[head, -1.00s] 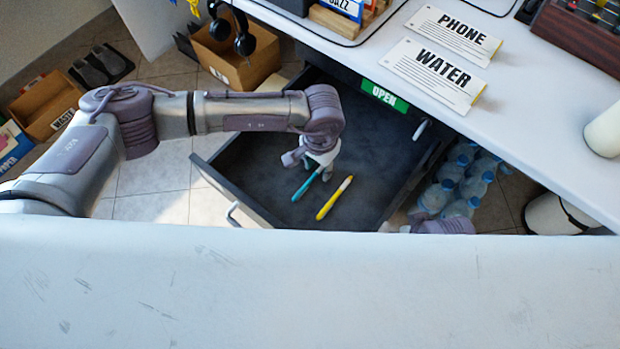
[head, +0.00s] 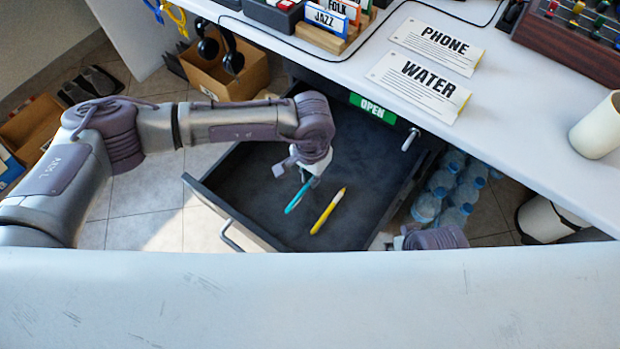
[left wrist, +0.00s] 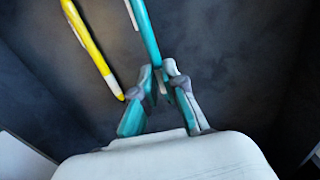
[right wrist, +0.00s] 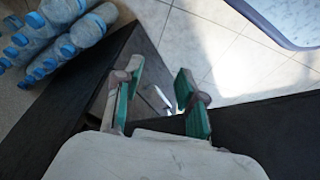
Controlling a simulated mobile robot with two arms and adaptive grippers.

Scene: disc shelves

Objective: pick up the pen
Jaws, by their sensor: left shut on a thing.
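A teal pen (head: 299,196) and a yellow pen (head: 328,211) are in the open dark drawer (head: 262,165). My left gripper (head: 309,178) is over the drawer at the teal pen's upper end. In the left wrist view the left gripper (left wrist: 161,80) is shut on the teal pen (left wrist: 145,30), which sticks out beyond the fingertips. The yellow pen (left wrist: 93,50) lies apart to the left there. Whether the teal pen still touches the drawer floor is hard to tell. My right gripper (right wrist: 158,80) is open and empty in the right wrist view.
Several water bottles (head: 449,190) stand right of the drawer. The white desk top (head: 520,120) above carries PHONE (head: 437,46) and WATER (head: 418,84) signs and a white cup (head: 598,128).

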